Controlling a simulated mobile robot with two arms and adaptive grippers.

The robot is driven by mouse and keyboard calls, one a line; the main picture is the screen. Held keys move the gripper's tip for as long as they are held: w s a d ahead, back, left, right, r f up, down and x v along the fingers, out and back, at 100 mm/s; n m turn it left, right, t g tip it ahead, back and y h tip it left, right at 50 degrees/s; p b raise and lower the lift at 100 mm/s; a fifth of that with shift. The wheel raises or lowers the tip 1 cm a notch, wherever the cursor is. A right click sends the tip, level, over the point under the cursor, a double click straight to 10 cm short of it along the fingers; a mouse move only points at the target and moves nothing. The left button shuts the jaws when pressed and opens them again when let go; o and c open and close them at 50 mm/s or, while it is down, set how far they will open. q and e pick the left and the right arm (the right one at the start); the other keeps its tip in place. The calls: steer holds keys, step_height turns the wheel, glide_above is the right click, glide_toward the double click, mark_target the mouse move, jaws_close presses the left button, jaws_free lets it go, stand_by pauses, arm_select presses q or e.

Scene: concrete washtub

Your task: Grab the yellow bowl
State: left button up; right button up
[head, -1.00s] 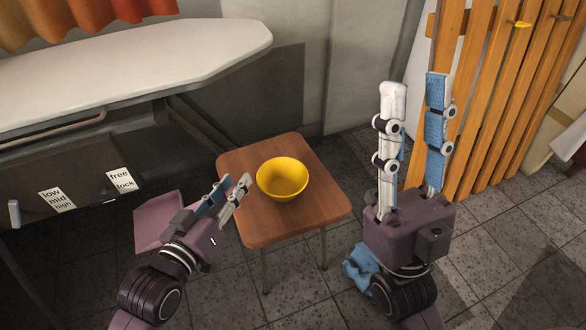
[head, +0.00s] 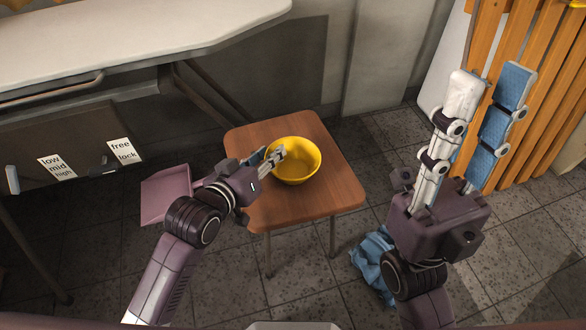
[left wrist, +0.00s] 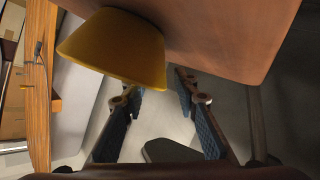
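The yellow bowl (head: 300,167) stands upright on the small wooden table (head: 335,195). It also shows in the left wrist view (left wrist: 112,48), at the top left. My left gripper (head: 273,156) is at the bowl's left rim in the head view, its fingertips overlapping that rim. The left wrist view shows its two fingers (left wrist: 156,88) spread apart, with the bowl's rim near and partly between the tips. I cannot tell whether they touch it. My right gripper (head: 490,88) is raised to the right of the table, fingers apart and empty.
Wooden slats (head: 555,100) stand at the right.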

arm_select(q)
steer(key=shift+w+d, duration=0.1)
steer(key=shift+w, duration=0.15)
steer(key=shift+c, duration=0.7)
jaws_close()
